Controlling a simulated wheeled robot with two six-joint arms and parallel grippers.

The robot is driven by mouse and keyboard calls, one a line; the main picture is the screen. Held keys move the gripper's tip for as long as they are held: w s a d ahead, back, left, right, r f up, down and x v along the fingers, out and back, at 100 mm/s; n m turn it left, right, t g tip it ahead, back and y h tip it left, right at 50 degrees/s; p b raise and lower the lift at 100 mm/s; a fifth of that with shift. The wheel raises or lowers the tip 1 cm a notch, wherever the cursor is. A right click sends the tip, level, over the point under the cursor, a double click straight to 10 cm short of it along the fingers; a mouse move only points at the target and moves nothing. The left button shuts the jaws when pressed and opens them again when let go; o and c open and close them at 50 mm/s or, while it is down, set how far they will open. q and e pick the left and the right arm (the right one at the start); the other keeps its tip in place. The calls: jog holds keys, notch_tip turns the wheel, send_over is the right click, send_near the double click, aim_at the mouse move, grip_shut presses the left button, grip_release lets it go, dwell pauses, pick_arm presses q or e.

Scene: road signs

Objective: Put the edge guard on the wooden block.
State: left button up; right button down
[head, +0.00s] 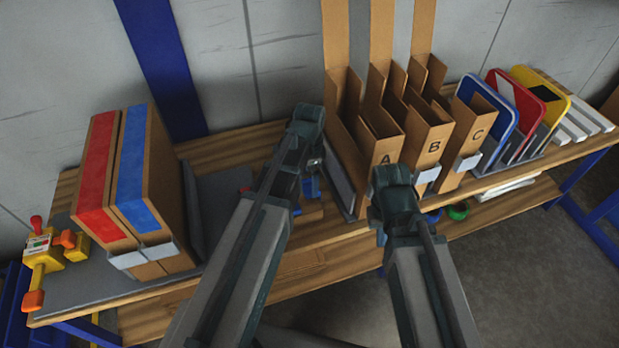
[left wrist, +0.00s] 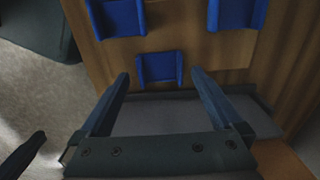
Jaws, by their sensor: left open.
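Three blue U-shaped pieces show on a wooden surface in the left wrist view; they look like edge guards. One edge guard (left wrist: 158,67) lies between and just beyond my left gripper's fingertips; the others are at the top left (left wrist: 117,17) and top right (left wrist: 237,13). A paler wooden piece (left wrist: 205,60), perhaps the wooden block, lies among them. My left gripper (left wrist: 159,76) is open with nothing clamped. In the head view, my left wrist hides most of this spot. My right gripper (head: 385,215) is in front of the box marked A, its fingers hidden.
Brown boxes marked A, B and C (head: 432,146) stand right of my left gripper. Two binders with red and blue stripes (head: 128,180) and a yellow tool (head: 45,255) stand at the left. Coloured signs (head: 515,105) stand at the right. The bench's front edge (head: 300,283) is close.

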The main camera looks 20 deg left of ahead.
aim_at(309, 189)
pick_arm(q)
notch_tip(309, 189, up, 13)
jog(key=p, duration=1.3)
jog(key=s+d+n+y, duration=0.1)
jog(key=s+d+n, duration=0.6)
jog(key=s+d, duration=0.3)
jog(key=s, duration=0.4)
jog(key=shift+s+d, duration=0.15)
jog(key=shift+d, duration=0.1)
notch_tip(309, 189, up, 4)
jog(key=p, duration=0.4)
jog(key=shift+r, duration=0.2)
